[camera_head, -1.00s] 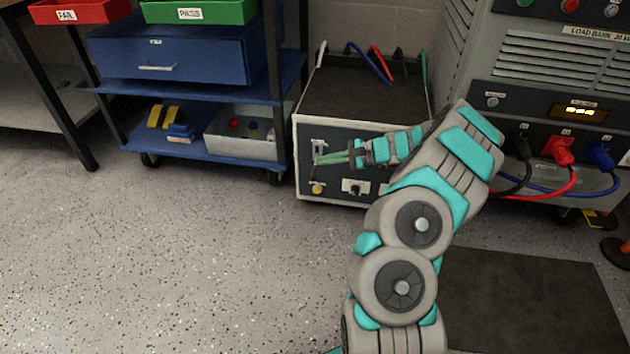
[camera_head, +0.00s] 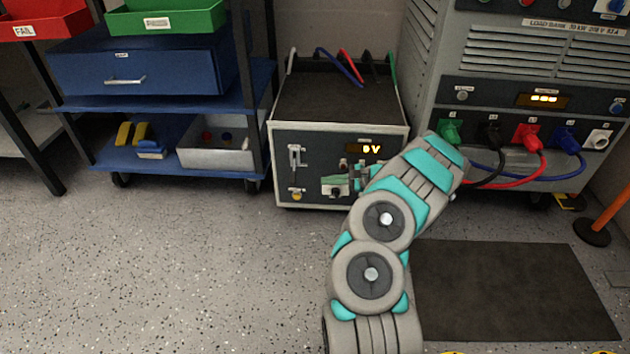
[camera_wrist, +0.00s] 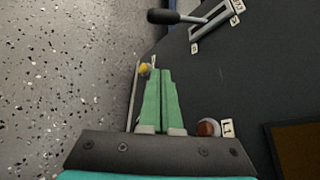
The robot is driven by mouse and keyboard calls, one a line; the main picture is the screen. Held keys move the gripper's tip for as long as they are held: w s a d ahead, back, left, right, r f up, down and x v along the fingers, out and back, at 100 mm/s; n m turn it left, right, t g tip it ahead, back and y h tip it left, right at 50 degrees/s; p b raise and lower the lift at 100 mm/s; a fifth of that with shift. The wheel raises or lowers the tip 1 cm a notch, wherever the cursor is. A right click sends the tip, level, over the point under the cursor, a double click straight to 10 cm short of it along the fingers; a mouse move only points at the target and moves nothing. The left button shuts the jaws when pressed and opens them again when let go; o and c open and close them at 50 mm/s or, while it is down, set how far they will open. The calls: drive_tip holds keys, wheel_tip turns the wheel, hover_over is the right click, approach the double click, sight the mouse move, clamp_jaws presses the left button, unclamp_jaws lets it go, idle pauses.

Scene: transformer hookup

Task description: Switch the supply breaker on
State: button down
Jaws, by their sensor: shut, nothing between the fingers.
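The supply cabinet (camera_head: 283,185) stands on the floor in the middle of the head view. Its breaker lever (camera_head: 294,158) is at the left of the front panel. In the wrist view the lever's black handle (camera_wrist: 177,17) sticks out from its slot (camera_wrist: 212,20) at the top; I cannot read the slot's labels. My gripper (camera_head: 338,182) is in front of the lower panel, right of and below the lever. In the wrist view its green fingers (camera_wrist: 158,76) are shut with nothing between them, apart from the handle. The arm covers the panel's lower right.
A yellow button (camera_wrist: 145,68) is near the fingertips and a reddish lamp (camera_wrist: 208,127) beside the fingers. The panel display (camera_head: 370,148) is lit, apparently reading 0 V. The load bank (camera_head: 430,60) with coloured plugs stands right, a blue cart (camera_head: 165,95) left.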

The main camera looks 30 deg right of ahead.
sight(294, 171)
drive_tip(key=w+a+b, duration=0.1)
drive_tip(key=w+a, duration=0.4)
drive_tip(key=a, duration=0.2)
drive_tip(key=shift+w+f, duration=0.15)
drive_tip(key=shift+f, duration=0.15)
drive_tip(key=shift+r, duration=0.15)
idle(0.5)
drive_tip(key=shift+a+r+p, duration=0.1)
drive_tip(key=shift+p, duration=0.5)
